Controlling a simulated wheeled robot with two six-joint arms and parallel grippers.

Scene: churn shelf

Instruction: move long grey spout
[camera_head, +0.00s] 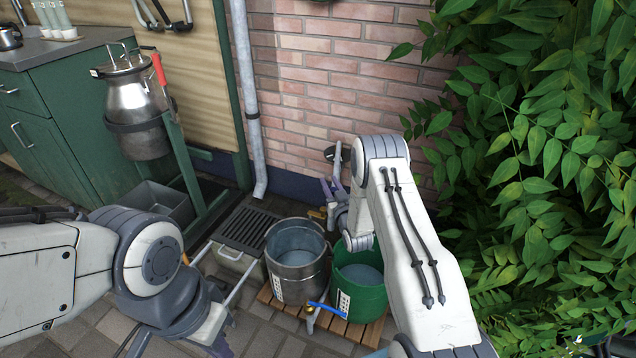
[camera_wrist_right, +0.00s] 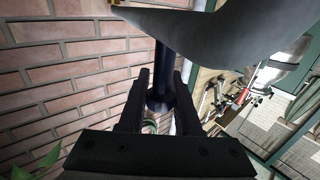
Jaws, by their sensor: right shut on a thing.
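The long grey spout (camera_wrist_right: 235,38) spans the top of the right wrist view as a large, smooth grey shape. A dark round post (camera_wrist_right: 163,68) hangs below it, between my right gripper's fingers. My right gripper (camera_wrist_right: 160,82) is shut on this post, which seems to belong to the spout. In the head view the right gripper (camera_head: 332,190) is by the brick wall, above the buckets, partly hidden by my right arm. A dark-ended grey piece (camera_head: 334,155) shows just above it, perhaps the spout. My left gripper (camera_head: 220,346) is at the bottom edge, its fingers mostly cut off.
A metal bucket (camera_head: 297,262) and a green bucket (camera_head: 360,295), both with water, stand on a wooden slatted base. A blue-handled tap (camera_head: 322,308) sits in front. A drain grate (camera_head: 248,229), a downpipe (camera_head: 246,90) and a milk churn (camera_head: 135,105) are left; leaves (camera_head: 540,150) crowd the right.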

